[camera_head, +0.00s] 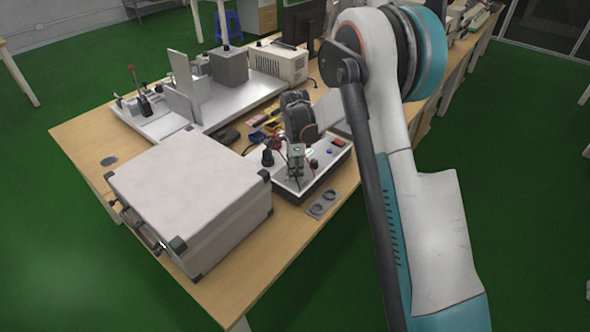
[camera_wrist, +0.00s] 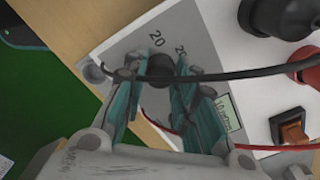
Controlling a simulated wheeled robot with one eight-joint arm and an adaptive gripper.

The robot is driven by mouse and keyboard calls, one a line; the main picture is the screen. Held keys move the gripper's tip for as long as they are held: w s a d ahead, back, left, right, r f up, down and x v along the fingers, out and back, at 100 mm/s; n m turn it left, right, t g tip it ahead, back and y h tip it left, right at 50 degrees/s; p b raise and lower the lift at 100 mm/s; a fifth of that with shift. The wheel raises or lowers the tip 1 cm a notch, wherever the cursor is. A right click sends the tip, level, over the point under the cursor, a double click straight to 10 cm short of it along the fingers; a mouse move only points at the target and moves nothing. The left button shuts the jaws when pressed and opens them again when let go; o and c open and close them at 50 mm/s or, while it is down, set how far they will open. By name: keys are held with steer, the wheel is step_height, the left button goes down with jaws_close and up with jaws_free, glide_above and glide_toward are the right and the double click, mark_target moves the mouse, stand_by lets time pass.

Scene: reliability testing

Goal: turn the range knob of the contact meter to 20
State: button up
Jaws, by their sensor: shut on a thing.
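The contact meter (camera_wrist: 115,40) has a light panel with a grey area and printed numbers, two of them reading 20 or similar. Its dark range knob (camera_wrist: 158,78) sits between the fingertips of my gripper (camera_wrist: 160,85), which is shut on it. Part of the knob is hidden by the fingers and a black cable; where it points cannot be told. In the head view the meter (camera_head: 312,170) stands on the bench, and my gripper (camera_head: 297,158) is small at its panel.
A black cable (camera_wrist: 240,73) crosses in front of the fingers. A small display (camera_wrist: 228,112) and an orange rocker switch (camera_wrist: 292,130) are at the right. A large grey case (camera_head: 185,190) stands left of the meter on the wooden bench (camera_head: 90,135).

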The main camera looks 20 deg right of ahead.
steer(key=n, duration=1.1)
steer(key=shift+n, duration=0.3)
steer(key=n, duration=1)
steer(key=shift+n, duration=0.4)
steer(key=o, duration=1.1)
